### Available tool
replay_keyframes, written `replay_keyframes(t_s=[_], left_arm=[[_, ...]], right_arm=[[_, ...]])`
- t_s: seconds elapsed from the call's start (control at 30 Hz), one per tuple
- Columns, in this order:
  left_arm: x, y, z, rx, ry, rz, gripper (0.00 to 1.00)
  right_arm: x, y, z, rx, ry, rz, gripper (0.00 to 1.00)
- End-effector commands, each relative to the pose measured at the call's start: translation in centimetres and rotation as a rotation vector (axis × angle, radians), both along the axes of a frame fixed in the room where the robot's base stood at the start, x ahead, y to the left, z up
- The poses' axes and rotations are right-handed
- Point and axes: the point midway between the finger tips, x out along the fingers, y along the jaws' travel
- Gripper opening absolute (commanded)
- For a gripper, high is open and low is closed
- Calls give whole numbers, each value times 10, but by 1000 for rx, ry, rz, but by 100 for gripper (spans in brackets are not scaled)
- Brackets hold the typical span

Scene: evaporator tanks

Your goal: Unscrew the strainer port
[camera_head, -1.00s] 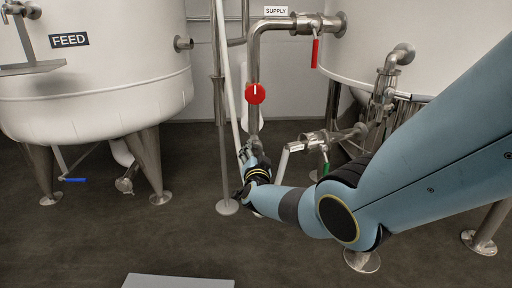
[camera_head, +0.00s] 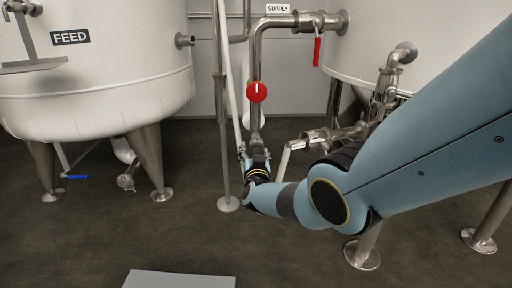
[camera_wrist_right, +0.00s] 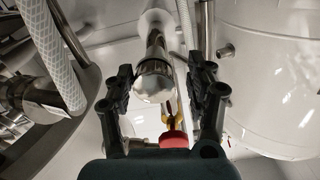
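The strainer port appears to be the rounded metal end fitting (camera_wrist_right: 155,82) of the pipe in the right wrist view; its identity is not certain. In that view my right gripper (camera_wrist_right: 162,76) is open, with one dark finger on each side of the fitting. A gap shows between the fitting and each finger, and I see no grip on it. In the head view my right gripper (camera_head: 254,153) is small, at the lower end of the vertical supply pipe (camera_head: 256,122), and hides that end. My left gripper is not in view.
A round red knob (camera_head: 257,91) sits on the supply pipe above my gripper. A thin floor post (camera_head: 224,170) stands just left. A white-handled fitting (camera_head: 290,150) is close on the right. A braided hose (camera_wrist_right: 55,55) runs left in the wrist view. Open floor lies in front.

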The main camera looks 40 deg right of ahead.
Motion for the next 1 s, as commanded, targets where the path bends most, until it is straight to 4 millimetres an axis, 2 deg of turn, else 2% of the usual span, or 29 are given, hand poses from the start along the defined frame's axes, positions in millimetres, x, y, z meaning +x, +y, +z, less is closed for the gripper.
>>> replay_keyframes(t_s=[0.53, 1.0], left_arm=[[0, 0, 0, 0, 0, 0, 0], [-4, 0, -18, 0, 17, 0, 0]], right_arm=[[0, -3, 2, 16, -18, -4, 52], [1, 0, 5, 583, -363, -8, 52]])
